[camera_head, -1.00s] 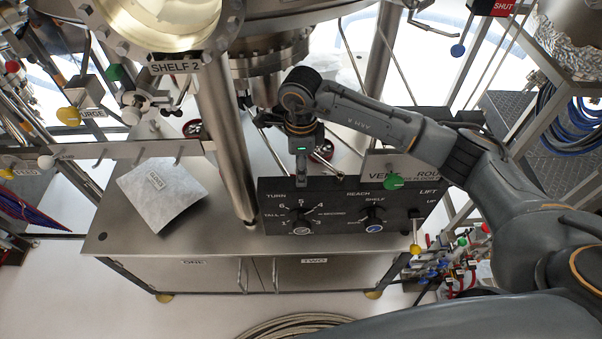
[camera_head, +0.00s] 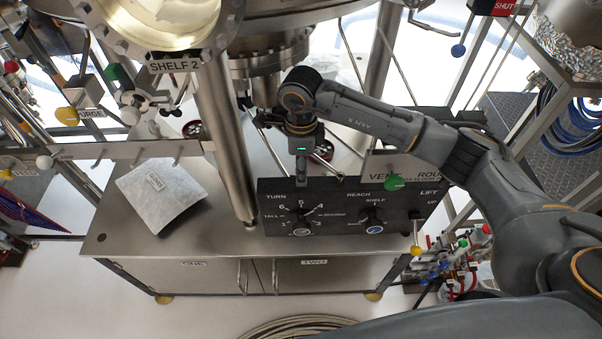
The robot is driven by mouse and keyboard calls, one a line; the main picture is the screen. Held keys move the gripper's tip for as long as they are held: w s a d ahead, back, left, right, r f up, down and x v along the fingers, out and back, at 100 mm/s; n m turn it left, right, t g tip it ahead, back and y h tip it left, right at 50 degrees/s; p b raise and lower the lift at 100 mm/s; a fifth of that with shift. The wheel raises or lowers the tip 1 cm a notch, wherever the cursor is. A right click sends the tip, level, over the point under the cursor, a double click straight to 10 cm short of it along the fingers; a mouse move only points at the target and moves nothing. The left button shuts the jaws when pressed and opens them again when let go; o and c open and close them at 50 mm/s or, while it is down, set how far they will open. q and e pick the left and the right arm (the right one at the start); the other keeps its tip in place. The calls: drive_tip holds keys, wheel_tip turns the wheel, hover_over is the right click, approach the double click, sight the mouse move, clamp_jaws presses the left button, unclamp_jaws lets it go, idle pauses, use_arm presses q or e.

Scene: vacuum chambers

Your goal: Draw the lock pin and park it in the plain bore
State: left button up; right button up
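My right arm reaches in from the right, and its gripper (camera_head: 302,178) points down just behind the top edge of the black control panel (camera_head: 335,222). The fingers look narrow and edge-on from here, so I cannot tell whether they are open, shut or holding something. I cannot make out the lock pin or the plain bore with certainty; the area around the fingertips is small and partly covered by the gripper. The panel carries a TURN dial (camera_head: 300,216), a REACH SHELF dial (camera_head: 373,215) and a LIFT control (camera_head: 416,214). My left gripper is not in view.
A steel column (camera_head: 226,140) stands left of the gripper. A wrapped pale packet (camera_head: 162,196) lies on the steel bench top (camera_head: 130,235). A rail with pegs (camera_head: 125,150) crosses at left. A round port labelled SHELF 2 (camera_head: 174,64) hangs above. Bare bench lies around the packet.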

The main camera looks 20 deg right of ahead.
clamp_jaws()
drive_tip(key=shift+r, duration=0.15)
drive_tip(key=shift+r+p, duration=1.3)
drive_tip(key=shift+r, duration=1.6)
